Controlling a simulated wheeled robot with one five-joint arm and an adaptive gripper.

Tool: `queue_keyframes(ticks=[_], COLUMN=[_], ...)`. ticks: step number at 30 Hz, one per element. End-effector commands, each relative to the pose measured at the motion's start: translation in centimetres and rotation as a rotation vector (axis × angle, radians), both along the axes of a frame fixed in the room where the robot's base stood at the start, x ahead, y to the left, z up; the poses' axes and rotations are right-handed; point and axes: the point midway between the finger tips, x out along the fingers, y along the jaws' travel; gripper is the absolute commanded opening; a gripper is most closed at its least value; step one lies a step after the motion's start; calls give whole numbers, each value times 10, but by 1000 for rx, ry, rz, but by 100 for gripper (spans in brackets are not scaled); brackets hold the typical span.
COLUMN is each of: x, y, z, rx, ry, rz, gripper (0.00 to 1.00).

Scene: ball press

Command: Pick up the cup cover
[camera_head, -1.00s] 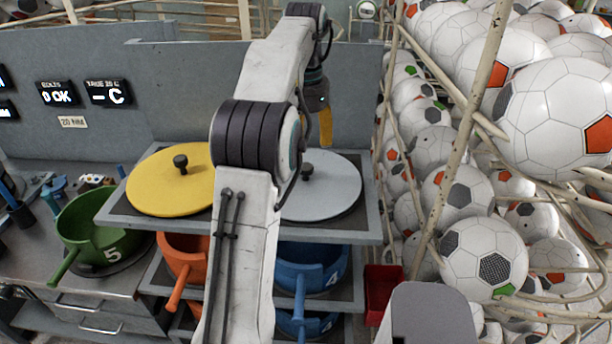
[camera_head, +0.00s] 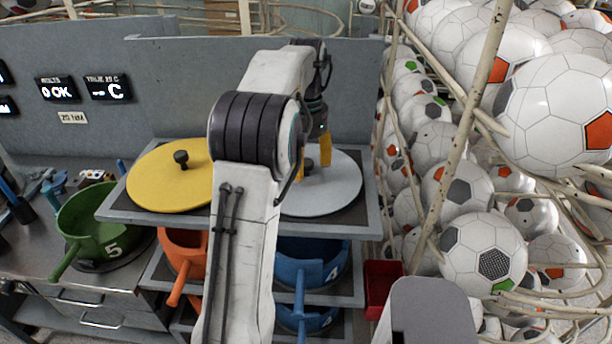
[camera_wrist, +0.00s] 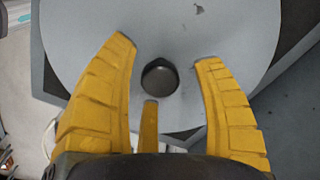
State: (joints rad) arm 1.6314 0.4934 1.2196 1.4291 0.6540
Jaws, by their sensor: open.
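A round grey cover (camera_head: 335,185) lies flat on the top shelf, partly hidden behind my arm. Its dark knob shows in the wrist view (camera_wrist: 160,77). A round yellow cover (camera_head: 160,180) with a dark knob lies to its left. My gripper (camera_wrist: 165,65) is open over the grey cover. Its yellow fingers stand on both sides of the knob, with a third finger below it in the wrist view. The fingers appear apart from the knob. In the head view my gripper (camera_head: 318,155) points down at the grey cover.
The shelf (camera_head: 240,225) holds both covers. Below are an orange cup (camera_head: 180,245) and a blue cup (camera_head: 310,265). A green cup (camera_head: 90,225) stands at left. A grey panel (camera_head: 180,90) rises behind. Caged soccer balls (camera_head: 485,255) and a red bin (camera_head: 380,285) are at right.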

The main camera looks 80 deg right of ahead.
Motion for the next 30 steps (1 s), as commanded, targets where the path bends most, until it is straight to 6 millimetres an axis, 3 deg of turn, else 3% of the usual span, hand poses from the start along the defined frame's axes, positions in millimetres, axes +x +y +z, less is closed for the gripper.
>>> queue_keyframes(ticks=[9,30], x=[0,0], y=[0,0], z=[-2,-2], rx=[-1,0], ry=[1,0], rz=[0,0], gripper=[63,1])
